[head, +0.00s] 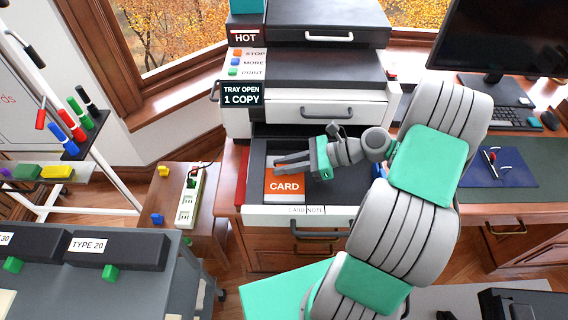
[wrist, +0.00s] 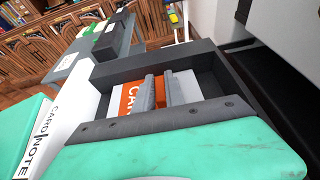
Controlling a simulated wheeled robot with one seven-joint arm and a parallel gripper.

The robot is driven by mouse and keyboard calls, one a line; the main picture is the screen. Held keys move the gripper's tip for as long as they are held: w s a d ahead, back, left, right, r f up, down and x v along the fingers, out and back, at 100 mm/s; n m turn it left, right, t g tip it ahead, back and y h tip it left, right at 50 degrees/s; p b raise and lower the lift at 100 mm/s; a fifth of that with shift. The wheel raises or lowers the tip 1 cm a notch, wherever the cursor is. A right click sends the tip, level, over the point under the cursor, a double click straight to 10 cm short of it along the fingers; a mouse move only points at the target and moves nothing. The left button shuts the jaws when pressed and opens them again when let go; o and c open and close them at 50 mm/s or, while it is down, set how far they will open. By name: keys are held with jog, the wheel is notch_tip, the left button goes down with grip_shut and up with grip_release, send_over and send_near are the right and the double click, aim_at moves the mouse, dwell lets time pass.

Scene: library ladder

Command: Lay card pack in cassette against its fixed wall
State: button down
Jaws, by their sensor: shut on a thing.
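The card pack (head: 284,187) is an orange and white block marked CARD, in the left part of the open cassette in the head view. The cassette (head: 325,194) is a dark tray pulled out of the printer, with CARD and NOTE labels on its pale front. My gripper (head: 277,164) reaches in from the right, with its fingers at the pack's rear part. In the wrist view, the two grey fingers (wrist: 162,93) are closed on the pack (wrist: 130,99), inside the dark cassette wall (wrist: 110,73). I cannot tell whether the pack touches a wall or the floor.
The printer (head: 310,108) stands above and behind the cassette, with a TRAY OPEN 1 COPY sign (head: 241,94). A small wooden table (head: 172,195) with a power strip (head: 190,200) is at left. A blue mat (head: 497,168) lies on the desk at right. The cassette's right part looks empty.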

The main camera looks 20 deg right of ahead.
jog(key=shift+f, duration=0.1)
jog(key=c, duration=1.3)
grip_release()
